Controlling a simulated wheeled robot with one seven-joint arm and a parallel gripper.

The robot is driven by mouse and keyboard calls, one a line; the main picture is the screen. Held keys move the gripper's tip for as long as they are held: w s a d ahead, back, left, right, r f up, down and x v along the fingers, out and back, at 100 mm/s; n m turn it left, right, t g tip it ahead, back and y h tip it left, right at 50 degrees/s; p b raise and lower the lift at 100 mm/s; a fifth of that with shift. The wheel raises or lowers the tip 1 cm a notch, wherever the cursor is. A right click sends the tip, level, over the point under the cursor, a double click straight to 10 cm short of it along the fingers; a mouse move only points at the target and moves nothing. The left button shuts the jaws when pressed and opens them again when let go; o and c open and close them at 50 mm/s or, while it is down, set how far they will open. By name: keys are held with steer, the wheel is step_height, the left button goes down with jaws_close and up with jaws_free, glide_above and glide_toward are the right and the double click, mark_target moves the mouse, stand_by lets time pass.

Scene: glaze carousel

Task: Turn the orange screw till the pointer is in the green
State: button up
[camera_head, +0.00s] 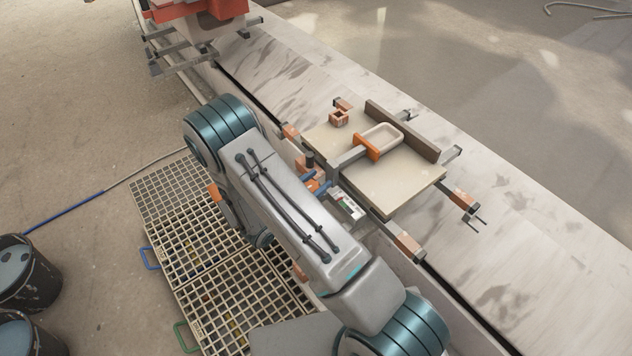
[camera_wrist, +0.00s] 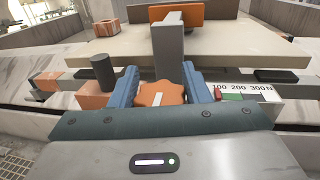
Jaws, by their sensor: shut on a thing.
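The orange screw (camera_wrist: 160,94) is a lobed knob with a white mark on its face, in the middle of the wrist view. My gripper (camera_wrist: 160,83) has its two blue fingers on either side of the knob, shut on it. In the head view my gripper (camera_head: 317,184) is at the near edge of the carriage, and the knob is mostly hidden by my arm. A white scale (camera_wrist: 247,91) marked 100, 200, 300 N lies right of the knob, with a green band (camera_wrist: 231,97). It also shows in the head view (camera_head: 347,205).
A cream board (camera_head: 400,187) with a grey arm and an orange-ended tray (camera_head: 380,137) stands just beyond the knob. A dark post (camera_wrist: 103,72) on an orange block rises left of my fingers. Floor grating (camera_head: 215,290) lies below my arm.

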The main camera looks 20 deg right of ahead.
steer(key=m+g+h, duration=0.1)
steer(key=m+g, duration=0.1)
steer(key=g, duration=0.1)
steer(key=m+g+h+b, duration=0.1)
steer(key=m+g, duration=0.1)
steer(key=g, duration=0.2)
steer(key=shift+s+f+m+h, duration=0.1)
steer(key=shift+s+m+h, duration=0.1)
steer(key=shift+m+h, duration=0.15)
steer(key=shift+s+m+g+b, duration=0.2)
steer(key=shift+m+g+b, duration=0.25)
steer(key=shift+m+g, duration=1.15)
steer(key=shift+g, duration=0.6)
steer(key=o, duration=1)
